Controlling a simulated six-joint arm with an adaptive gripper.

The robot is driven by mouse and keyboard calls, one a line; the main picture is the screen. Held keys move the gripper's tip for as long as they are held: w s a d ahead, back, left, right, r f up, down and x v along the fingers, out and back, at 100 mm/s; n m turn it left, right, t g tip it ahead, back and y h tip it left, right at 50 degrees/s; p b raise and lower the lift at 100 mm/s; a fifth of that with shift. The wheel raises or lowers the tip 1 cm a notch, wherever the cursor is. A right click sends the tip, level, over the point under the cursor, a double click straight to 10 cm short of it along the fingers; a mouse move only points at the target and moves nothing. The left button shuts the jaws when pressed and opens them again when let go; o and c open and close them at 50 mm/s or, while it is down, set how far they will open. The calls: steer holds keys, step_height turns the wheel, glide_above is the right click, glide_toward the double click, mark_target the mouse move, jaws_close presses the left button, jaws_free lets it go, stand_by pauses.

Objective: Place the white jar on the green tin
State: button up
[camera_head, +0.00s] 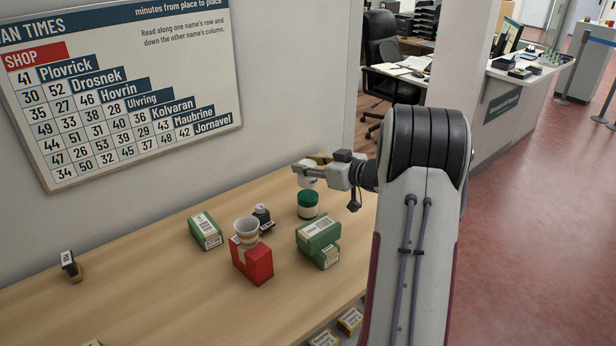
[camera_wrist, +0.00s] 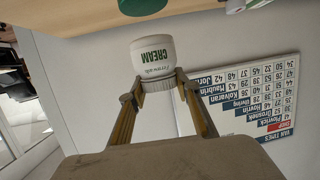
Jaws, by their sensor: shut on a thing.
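The white jar (camera_wrist: 153,57) has a green "CREAM" label and shows upside down in the wrist view. My gripper (camera_wrist: 160,84) is shut on it, one finger on each side. In the head view my gripper (camera_head: 309,173) holds the jar (camera_head: 308,182) directly above the green tin, partly hiding the jar. The green tin (camera_head: 307,206) stands upright on the counter with a dark green top and a pale band. The tin (camera_wrist: 142,7) also shows at the top edge of the wrist view, with a small gap between it and the jar.
Stacked green boxes (camera_head: 318,234) stand in front of the tin. A striped cup (camera_head: 246,231) sits on a red box (camera_head: 254,263), near a dark stamp (camera_head: 264,218) and another green box (camera_head: 205,231). The counter's left part (camera_head: 140,270) is mostly clear.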

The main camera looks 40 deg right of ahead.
mark_target(315, 179)
steer(key=shift+f, duration=1.85)
steer(key=shift+f, duration=0.1)
steer(key=o, duration=1.2)
steer(key=shift+s+d+r, duration=0.15)
steer(key=shift+s+r, duration=0.15)
steer(key=shift+s, duration=0.2)
steer(key=v, duration=1.1)
steer(key=shift+w+r, duration=0.1)
steer(key=shift+r, duration=0.05)
